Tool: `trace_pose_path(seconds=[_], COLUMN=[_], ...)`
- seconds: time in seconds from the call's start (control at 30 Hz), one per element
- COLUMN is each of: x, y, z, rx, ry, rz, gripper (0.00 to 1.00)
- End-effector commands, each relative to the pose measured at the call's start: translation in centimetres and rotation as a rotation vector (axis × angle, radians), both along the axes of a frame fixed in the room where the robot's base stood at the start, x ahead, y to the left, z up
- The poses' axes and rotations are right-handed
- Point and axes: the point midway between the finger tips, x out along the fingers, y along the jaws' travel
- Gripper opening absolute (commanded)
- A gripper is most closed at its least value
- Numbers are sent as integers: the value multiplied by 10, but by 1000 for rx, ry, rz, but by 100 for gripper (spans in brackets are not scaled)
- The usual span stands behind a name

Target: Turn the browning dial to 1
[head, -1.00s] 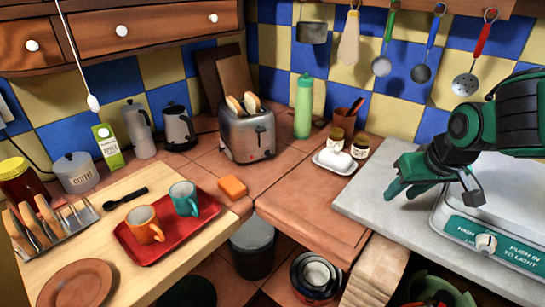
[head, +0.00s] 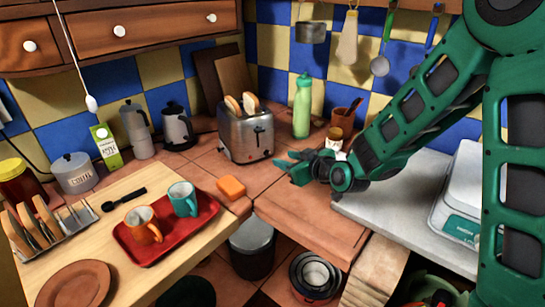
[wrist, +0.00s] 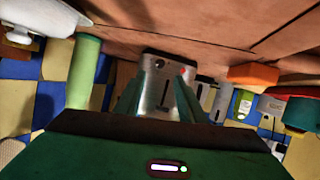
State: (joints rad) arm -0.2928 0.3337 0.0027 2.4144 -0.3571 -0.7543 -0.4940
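The silver toaster (head: 246,136) stands at the back of the tiled corner counter, with bread slices (head: 241,103) in its top. Its front panel has a dark lever slot and small controls. The browning dial's setting is too small to read. My gripper (head: 290,168) is just right of the toaster's front and apart from it, with its fingers spread and nothing between them. In the wrist view, the toaster's front (wrist: 160,85) shows between the open fingers (wrist: 158,100), with a small red spot on it.
A green bottle (head: 302,106) stands behind my gripper, to the right of the toaster. An orange sponge (head: 231,188) lies in front of the toaster. A red tray (head: 140,255) with two mugs is at the left. The counter between gripper and toaster is clear.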

Motion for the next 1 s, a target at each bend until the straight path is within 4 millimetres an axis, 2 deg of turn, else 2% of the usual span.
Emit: trace_pose_path(seconds=[0.3,0.5,0.7,0.97,1.0], x=[43,63,73,73,73], y=[28,42,47,48,47], z=[-22,-32,-36,-36,-36], rx=[-1,-1,-1,-1,-1], ry=[2,2,1,1,2], rz=[1,1,-1,-1,0], gripper=[36,36,36,36,31])
